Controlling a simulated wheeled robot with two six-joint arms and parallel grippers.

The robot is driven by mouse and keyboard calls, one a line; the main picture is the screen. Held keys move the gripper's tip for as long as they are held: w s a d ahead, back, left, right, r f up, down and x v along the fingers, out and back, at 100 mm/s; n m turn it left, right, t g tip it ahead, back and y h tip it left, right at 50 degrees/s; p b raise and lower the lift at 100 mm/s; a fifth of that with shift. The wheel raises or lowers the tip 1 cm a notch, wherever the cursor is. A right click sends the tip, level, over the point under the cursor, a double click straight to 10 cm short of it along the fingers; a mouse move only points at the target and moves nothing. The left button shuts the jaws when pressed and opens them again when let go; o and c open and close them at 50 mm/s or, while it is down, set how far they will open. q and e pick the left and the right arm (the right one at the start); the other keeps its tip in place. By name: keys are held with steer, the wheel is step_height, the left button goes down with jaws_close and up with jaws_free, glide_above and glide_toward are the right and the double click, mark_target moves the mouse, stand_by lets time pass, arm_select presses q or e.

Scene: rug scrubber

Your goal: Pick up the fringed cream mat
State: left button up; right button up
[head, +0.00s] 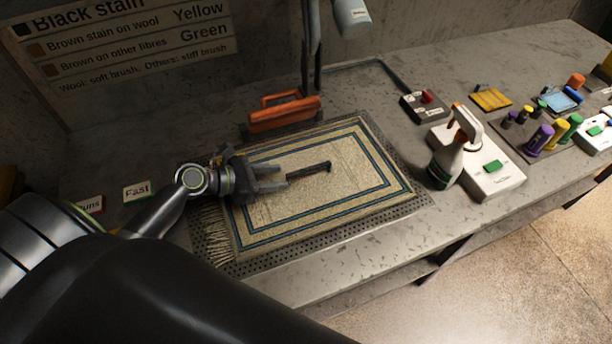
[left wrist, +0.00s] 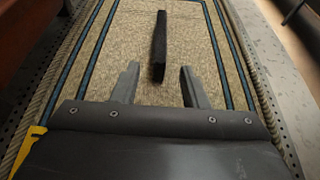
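The cream mat (head: 345,200) lies flat on a perforated dark tray on the bench. It has two blue border lines and a fringe at its left end. It also fills much of the left wrist view (left wrist: 110,60). My left gripper (head: 284,176) is over the mat's left part, its fingers apart and pointing along the mat to the right. The left wrist view shows the open fingers (left wrist: 159,70) with mat between them. I cannot tell whether they touch it. A dark bar (head: 312,170) shows on or just above the mat, its near end by the fingertips. My right gripper is not in view.
An orange-handled block (head: 284,114) stands behind the mat. A spray bottle (head: 447,160), a white device (head: 480,172), a control box with a red button (head: 424,104) and coloured bottles (head: 541,137) stand to the right. Label cards (head: 137,190) lie at left.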

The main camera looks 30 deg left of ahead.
mark_target(298, 172)
arm_select(q)
steer(key=shift+x, duration=1.2)
steer(key=shift+w+d, duration=0.15)
steer(key=shift+w, duration=0.05)
steer(key=w+d+p, duration=0.2)
steer(key=w+d, duration=0.1)
steer(key=shift+w+f, duration=0.15)
steer(key=shift+f, duration=0.1)
steer(key=shift+w+d+f, duration=0.15)
steer(key=shift+w+f, duration=0.05)
steer(key=shift+r, duration=0.1)
jaws_close()
